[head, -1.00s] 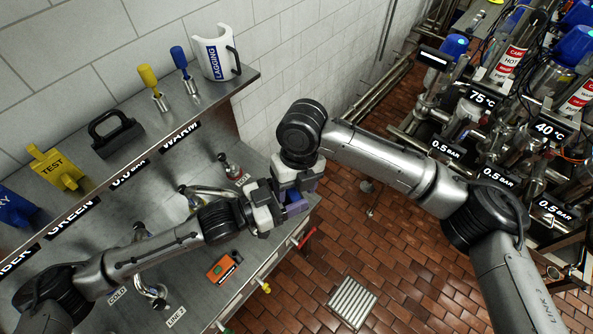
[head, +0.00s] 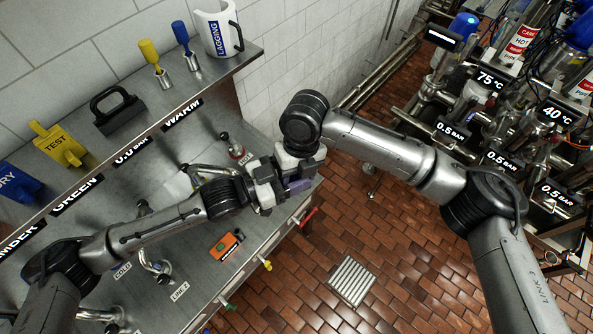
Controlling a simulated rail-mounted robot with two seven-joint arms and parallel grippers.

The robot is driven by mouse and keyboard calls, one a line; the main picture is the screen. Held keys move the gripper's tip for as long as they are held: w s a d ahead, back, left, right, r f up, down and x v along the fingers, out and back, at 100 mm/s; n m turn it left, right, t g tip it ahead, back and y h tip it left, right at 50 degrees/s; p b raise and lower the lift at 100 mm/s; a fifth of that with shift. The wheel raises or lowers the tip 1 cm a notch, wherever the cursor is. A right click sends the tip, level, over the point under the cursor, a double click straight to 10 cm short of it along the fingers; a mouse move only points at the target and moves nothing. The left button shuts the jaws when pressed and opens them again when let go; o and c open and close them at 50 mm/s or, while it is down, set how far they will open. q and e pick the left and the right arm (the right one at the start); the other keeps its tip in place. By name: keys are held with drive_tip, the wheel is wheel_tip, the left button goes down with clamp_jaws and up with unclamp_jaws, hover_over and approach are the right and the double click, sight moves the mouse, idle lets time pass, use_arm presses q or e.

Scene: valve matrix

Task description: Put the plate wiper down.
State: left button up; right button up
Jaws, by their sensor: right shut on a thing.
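My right gripper (head: 298,170) points down over the front edge of the bench, shut on a small purple-grey piece, the plate wiper (head: 299,187). Most of the wiper is hidden by the gripper, so its full shape does not show. My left gripper (head: 271,182) comes in from the left, right beside the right gripper and the wiper. Whether its jaws are open, or touch the wiper, I cannot tell. The wiper is above the bench level, not seen resting on anything.
The steel bench (head: 205,265) carries an orange meter (head: 226,246) and pipe fittings. The shelf above holds a black handled block (head: 118,110), yellow and blue tools, and a white lagging holder (head: 217,30). Pipework with gauges stands at the right. Bare shelf shows around the black block.

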use_arm(q)
drive_tip(key=o, duration=1)
